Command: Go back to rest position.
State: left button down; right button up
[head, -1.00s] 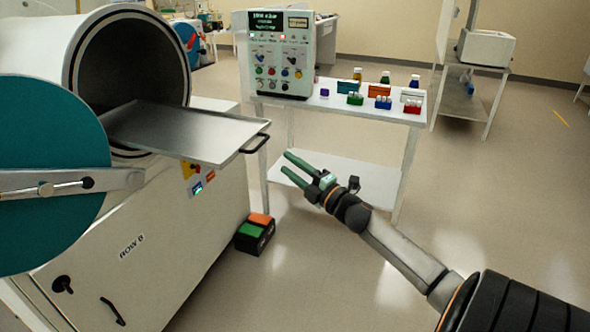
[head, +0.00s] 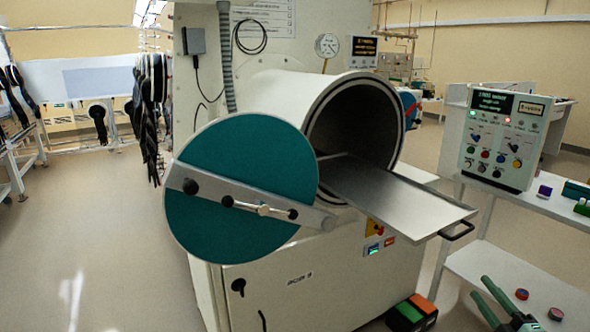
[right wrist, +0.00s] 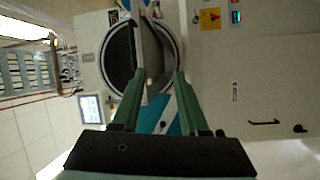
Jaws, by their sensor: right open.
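My right gripper (head: 497,308) is at the bottom right of the head view, open and empty, with two green fingers. It hangs apart from everything, in front of the lower shelf of the white bench. In the right wrist view its fingers (right wrist: 157,85) are spread, with nothing between them. Beyond them the transfer chamber's round opening (right wrist: 122,60) shows, well away from the fingertips. My left gripper is in neither view.
The chamber's teal round door (head: 235,150) stands open. A metal tray (head: 395,195) sticks out of the chamber (head: 322,100). A control box (head: 497,140) stands on the white bench. An orange and green pedal box (head: 412,312) is on the floor. The floor at left is clear.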

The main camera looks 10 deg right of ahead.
jog(key=s+a+f+m+g+p, duration=0.3)
jog(key=s+a+f+m+g, duration=0.35)
jog(key=a+f, duration=0.65)
jog(key=s+a+f+m+g+y+p, duration=0.1)
jog(key=s+a+f+m, duration=0.2)
jog(key=s+a, duration=0.5)
jog(key=s+a+f+m+g+y+p, duration=0.1)
jog(key=s+a+f+m+g, duration=0.1)
jog(key=s+a+f, duration=0.3)
jog(key=s+a+m, duration=0.1)
jog(key=s+a, duration=0.1)
jog(key=a, duration=0.1)
jog(key=shift+s+a+m+y, duration=0.35)
jog(key=shift+s+a+y, duration=0.05)
